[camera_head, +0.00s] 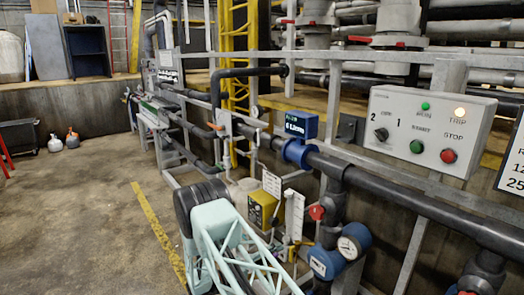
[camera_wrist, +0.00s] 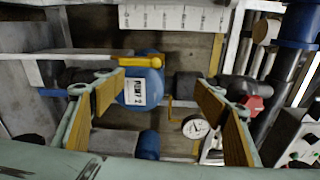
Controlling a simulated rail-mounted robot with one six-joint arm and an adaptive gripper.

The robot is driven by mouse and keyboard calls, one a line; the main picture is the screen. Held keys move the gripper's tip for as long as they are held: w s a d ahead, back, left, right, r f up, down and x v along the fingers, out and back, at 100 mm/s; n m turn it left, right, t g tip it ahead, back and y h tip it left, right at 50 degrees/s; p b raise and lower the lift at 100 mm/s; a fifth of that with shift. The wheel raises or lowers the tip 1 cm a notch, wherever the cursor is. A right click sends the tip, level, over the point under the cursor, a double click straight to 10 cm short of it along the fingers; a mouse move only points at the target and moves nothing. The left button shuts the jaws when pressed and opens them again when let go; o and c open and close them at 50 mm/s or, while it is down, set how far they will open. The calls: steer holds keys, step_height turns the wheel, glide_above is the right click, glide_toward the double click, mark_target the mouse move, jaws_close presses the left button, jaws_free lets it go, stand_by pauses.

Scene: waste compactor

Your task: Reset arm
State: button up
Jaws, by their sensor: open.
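My pale green arm (camera_head: 235,245), with a black rounded part at its top, stands at the bottom centre of the head view. It is beside the pipework, and my fingertips cannot be made out there. In the wrist view my gripper (camera_wrist: 158,88) is open, its two fingers with tan pads spread wide apart. Nothing is held between them. Beyond the fingers show a blue labelled pump (camera_wrist: 148,85) with a yellow part, a white round gauge (camera_wrist: 195,128) and a red knob (camera_wrist: 254,103).
A control box (camera_head: 430,128) with a lit trip lamp and green and red buttons is at the right. Black pipes, a blue meter (camera_head: 301,125) and gauges (camera_head: 348,248) run along the rail frame. The concrete floor (camera_head: 85,215) at left is mostly clear, with bottles (camera_head: 72,138) farther back.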

steer(key=s+d+r+m+g+y, duration=0.1)
steer(key=s+d+r+m+g, duration=0.3)
steer(key=r, duration=0.6)
steer(key=s+d+r+m+g+y, duration=0.1)
steer(key=s+d+r+m+g, duration=0.1)
steer(key=s+d+r+m, duration=0.55)
steer(key=s+d+r+m+g, duration=0.1)
steer(key=d+r+m+g, duration=0.3)
steer(key=r, duration=0.7)
steer(key=s+d+r+m+y, duration=0.3)
steer(key=s+r+m, duration=0.2)
steer(key=s+r, duration=0.3)
steer(key=s+d+r+m+y, duration=0.25)
steer(key=s+r+m, duration=0.3)
steer(key=s, duration=0.55)
steer(key=s+a+r+m+t+y, duration=0.1)
steer(key=s+a+r+m+y, duration=0.1)
steer(key=s+m, duration=0.3)
steer(key=s+a+r+m+t+y, duration=0.2)
steer(key=s+m, duration=0.3)
steer(key=s, duration=0.9)
steer(key=s+a+r+m+t+y, duration=0.1)
steer(key=s+r+m+y, duration=0.2)
steer(key=s, duration=0.6)
steer(key=shift+s+a+r+m+t, duration=0.3)
steer(key=shift+s+a+m, duration=0.1)
steer(key=shift+m, duration=0.7)
